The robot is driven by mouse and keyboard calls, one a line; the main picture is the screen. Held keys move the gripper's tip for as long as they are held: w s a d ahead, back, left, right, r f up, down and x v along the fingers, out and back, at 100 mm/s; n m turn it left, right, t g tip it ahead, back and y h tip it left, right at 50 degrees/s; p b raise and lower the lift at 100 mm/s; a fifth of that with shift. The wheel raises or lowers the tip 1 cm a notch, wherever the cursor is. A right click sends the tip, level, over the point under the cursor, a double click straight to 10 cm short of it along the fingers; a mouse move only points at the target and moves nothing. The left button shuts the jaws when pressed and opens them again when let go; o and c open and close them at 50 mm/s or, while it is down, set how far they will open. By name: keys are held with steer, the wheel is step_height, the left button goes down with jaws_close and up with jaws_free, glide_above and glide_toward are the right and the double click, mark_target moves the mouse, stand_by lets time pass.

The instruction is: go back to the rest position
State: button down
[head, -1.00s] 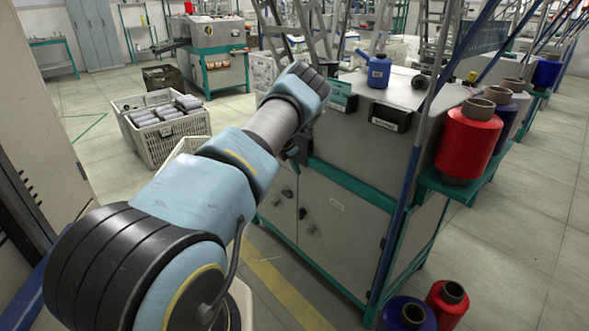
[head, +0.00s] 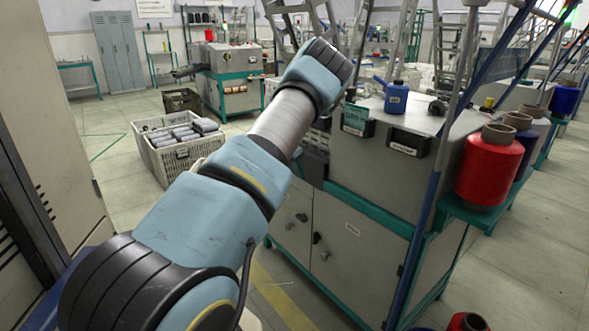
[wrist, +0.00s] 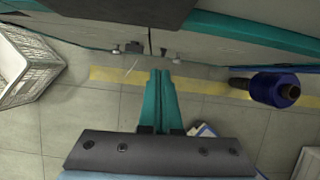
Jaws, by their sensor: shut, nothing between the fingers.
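My gripper (wrist: 160,78) shows in the wrist view as two teal fingers lying together, with nothing between them. It hangs over the tiled floor in front of the machine cabinet (wrist: 220,35), clear of any object. In the head view my arm reaches up and across the middle of the picture, in front of the grey machine cabinet (head: 345,235). I cannot make out my fingers clearly in the head view.
A light crate (head: 180,158) of grey bobbins stands on the floor at left; a crate also shows in the wrist view (wrist: 22,70). A red bobbin (head: 487,170) stands on the teal shelf. A blue bobbin (wrist: 272,90) is at right in the wrist view. Open floor (head: 115,170) lies left.

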steer(key=w+a+r+n+t+p, duration=0.25)
steer(key=a+r+n+t, duration=0.3)
steer(key=r+n, duration=0.55)
steer(key=s+a+r+n+y, duration=0.3)
steer(key=s+a+r+n, duration=0.5)
steer(key=n, duration=0.6)
steer(key=s+a+n+g+p, duration=0.2)
steer(key=s+n+g, duration=0.4)
steer(key=s+n, duration=1.4)
steer(key=s, duration=1.3)
steer(key=shift+a+r+g+y+p, duration=0.15)
steer(key=shift+a+g+y+p, duration=0.15)
steer(key=shift+g+y+p, duration=0.1)
